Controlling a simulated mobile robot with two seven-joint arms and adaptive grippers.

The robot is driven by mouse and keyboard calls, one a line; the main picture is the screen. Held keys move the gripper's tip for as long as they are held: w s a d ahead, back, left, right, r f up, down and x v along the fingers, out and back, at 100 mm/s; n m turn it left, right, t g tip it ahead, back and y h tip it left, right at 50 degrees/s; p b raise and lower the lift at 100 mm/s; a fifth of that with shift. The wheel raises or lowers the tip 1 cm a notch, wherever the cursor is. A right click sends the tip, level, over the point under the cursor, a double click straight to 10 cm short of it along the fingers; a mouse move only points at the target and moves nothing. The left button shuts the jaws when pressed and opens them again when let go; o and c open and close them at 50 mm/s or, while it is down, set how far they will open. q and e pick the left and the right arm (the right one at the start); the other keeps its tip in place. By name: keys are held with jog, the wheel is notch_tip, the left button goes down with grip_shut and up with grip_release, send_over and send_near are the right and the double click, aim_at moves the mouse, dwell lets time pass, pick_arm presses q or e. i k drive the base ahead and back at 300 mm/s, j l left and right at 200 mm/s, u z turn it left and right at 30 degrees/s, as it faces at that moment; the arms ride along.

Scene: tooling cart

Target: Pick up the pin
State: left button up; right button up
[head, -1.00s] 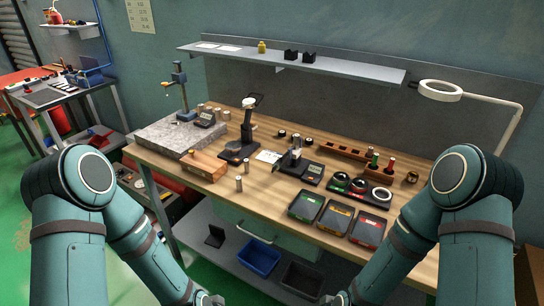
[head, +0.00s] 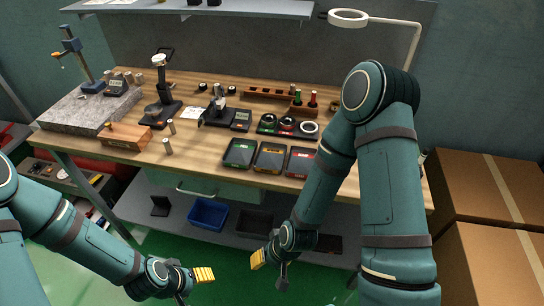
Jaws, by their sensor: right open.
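Two small metal pins stand upright on the wooden bench, one (head: 167,146) near the front edge and one (head: 172,127) just behind it, both right of a wooden block (head: 123,135). I cannot tell which is the task's pin. My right gripper (head: 264,262) is open and empty, low in front of the bench, below its top and right of the pins. My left gripper (head: 195,276) is also low in front of the bench, with a yellow finger pad showing; its opening is unclear. Both grippers are well apart from the pins.
Three black trays, one (head: 239,153) with green, stand at the front right of the bench. Behind the pins are a dial stand (head: 162,106) and a granite plate (head: 72,115). A blue bin (head: 208,214) sits on the lower shelf. Cardboard boxes (head: 478,196) stand at right.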

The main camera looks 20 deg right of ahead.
aim_at(216, 87)
jog(key=i+j, duration=0.2)
jog(key=j, duration=0.15)
jog(key=i+j, duration=0.4)
jog(key=j, duration=0.25)
jog(key=i+j+z, duration=0.15)
jog(key=z, duration=0.3)
jog(key=j+z, duration=0.45)
jog(key=i+l, duration=0.05)
jog(key=l, duration=0.05)
